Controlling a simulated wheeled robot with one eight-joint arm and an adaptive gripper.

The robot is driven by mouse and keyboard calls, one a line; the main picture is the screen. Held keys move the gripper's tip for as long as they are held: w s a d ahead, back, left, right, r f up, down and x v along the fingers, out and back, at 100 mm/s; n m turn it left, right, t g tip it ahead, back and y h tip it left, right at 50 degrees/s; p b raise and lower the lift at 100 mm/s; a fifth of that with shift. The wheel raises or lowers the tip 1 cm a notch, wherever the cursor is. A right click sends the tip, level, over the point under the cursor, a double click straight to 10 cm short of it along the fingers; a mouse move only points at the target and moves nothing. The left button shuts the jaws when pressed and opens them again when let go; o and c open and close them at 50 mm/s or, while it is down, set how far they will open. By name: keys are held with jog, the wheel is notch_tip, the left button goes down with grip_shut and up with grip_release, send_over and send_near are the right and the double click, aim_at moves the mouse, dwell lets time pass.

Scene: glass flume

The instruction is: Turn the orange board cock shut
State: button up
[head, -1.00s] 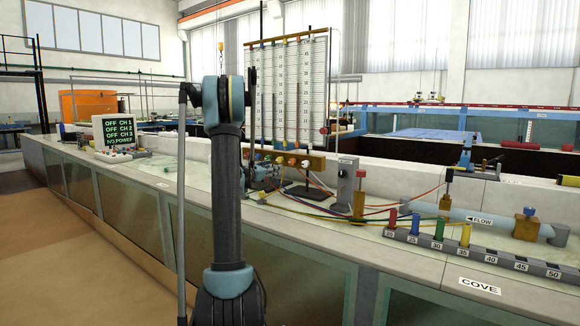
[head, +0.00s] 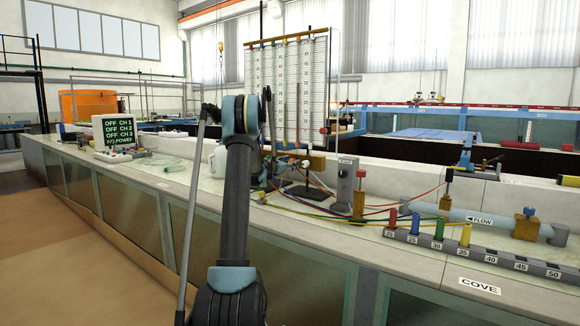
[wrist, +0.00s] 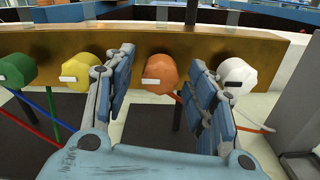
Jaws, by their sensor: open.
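The orange board cock (wrist: 160,75) sits on a brass-coloured bar (wrist: 210,48) in the wrist view, with a short pale mark lying level across its face. My gripper (wrist: 160,68) is open, with one finger to the left of the orange cock and one to the right. I cannot tell whether either finger touches it. In the head view my gripper is at the foot of the tall manometer board (head: 287,85), partly hidden behind my arm.
A yellow cock (wrist: 78,71) and a green cock (wrist: 17,70) sit to the left on the bar. A white cock (wrist: 237,76) is close beside my right finger. Coloured tubes hang below. A grey box (head: 346,185) stands right of the board.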

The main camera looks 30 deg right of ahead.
jog(key=shift+w+d, duration=0.25)
jog(key=shift+d, duration=0.25)
jog(key=c, duration=1.1)
jog(key=shift+m, duration=0.3)
jog(key=m, duration=0.3)
jog(key=shift+m, duration=0.4)
jog(key=m, duration=0.4)
jog(key=shift+s, duration=0.1)
jog(key=m, duration=0.5)
jog(key=shift+f, duration=0.1)
jog(key=shift+s+m, duration=0.1)
jog(key=shift+m, duration=2.2)
jog(key=shift+f, duration=0.1)
